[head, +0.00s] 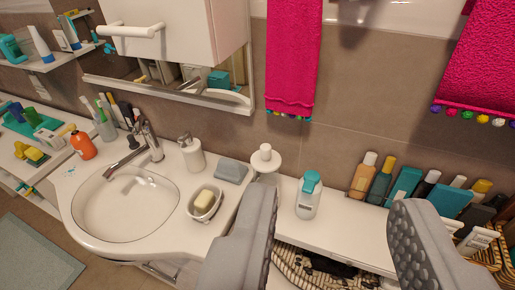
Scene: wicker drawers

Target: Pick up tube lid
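My gripper (333,205) is open, with its two grey padded fingers wide apart in the lower middle and right of the head view. A white round lid with a knob (265,157) sits at the back of the counter, just beyond the left fingertip; it may be the tube lid. The left finger hides part of what is under it. A white bottle with a teal cap (308,196) stands upright on the counter and appears between the fingers. Nothing is seen held.
A washbasin (125,203) with tap lies left, beside a soap dish (204,204), a white dispenser (192,153) and a grey box (230,171). Several bottles (380,180) line the wall at right. An open drawer holding striped cloth (310,270) is below. Pink towels (292,55) hang above.

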